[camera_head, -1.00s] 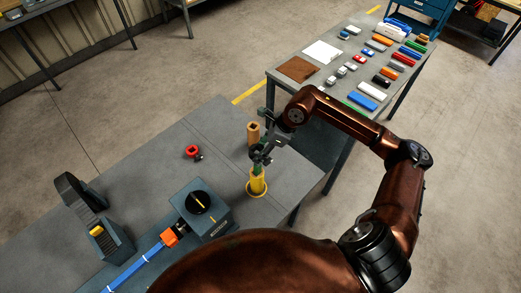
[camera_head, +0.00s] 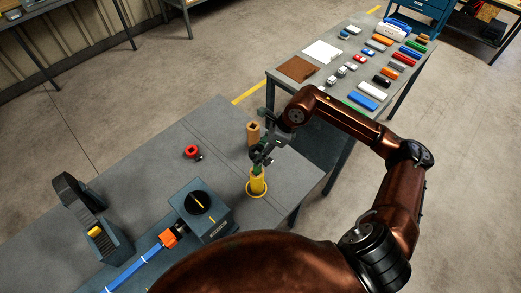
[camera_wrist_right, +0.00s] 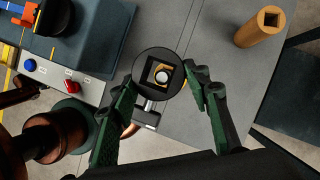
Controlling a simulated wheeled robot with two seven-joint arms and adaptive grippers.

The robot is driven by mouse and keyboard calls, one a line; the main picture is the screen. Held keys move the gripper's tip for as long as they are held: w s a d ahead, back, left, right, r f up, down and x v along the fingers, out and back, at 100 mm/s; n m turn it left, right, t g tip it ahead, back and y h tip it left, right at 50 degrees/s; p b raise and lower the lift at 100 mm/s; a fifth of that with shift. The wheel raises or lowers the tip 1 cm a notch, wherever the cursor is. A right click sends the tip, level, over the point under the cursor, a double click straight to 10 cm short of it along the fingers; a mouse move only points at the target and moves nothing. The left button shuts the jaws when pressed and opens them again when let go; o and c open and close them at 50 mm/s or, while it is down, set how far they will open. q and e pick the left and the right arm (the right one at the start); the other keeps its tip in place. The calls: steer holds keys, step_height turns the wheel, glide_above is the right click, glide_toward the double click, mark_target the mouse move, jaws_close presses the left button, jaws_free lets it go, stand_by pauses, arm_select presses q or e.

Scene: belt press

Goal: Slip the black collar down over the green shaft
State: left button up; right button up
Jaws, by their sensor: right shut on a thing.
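My right gripper (camera_wrist_right: 160,82) is shut on the black collar (camera_wrist_right: 142,66), a round ring with a square opening. In the right wrist view a pale round end with yellow around it shows through that opening. In the head view my right gripper (camera_head: 262,154) is directly above the green shaft (camera_head: 258,171), which stands upright in a yellow base (camera_head: 257,184) near the table's right edge. The gripper hides the collar and the shaft's top there, so I cannot tell how far the shaft is inside the collar. My left gripper is not in view.
A wooden cylinder with a square hole (camera_head: 253,133) stands just behind the shaft. A red ring-shaped part (camera_head: 191,152) lies to the left. A blue-grey box with a black knob (camera_head: 201,212) is at front left. A second table (camera_head: 285,85) holds several small parts.

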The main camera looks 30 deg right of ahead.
steer(key=shift+f+b, duration=1.65)
steer(key=shift+f, duration=0.15)
stand_by(0.5)
steer(key=shift+f+b, duration=0.5)
steer(key=shift+f, duration=0.15)
steer(key=shift+f+b, duration=2.4)
steer(key=shift+f, duration=0.5)
steer(key=shift+f+b, duration=0.6)
steer(key=shift+f, duration=0.15)
steer(key=o, duration=1.5)
steer(key=shift+c, duration=0.2)
steer(key=p+v, duration=0.3)
steer(key=v, duration=0.4)
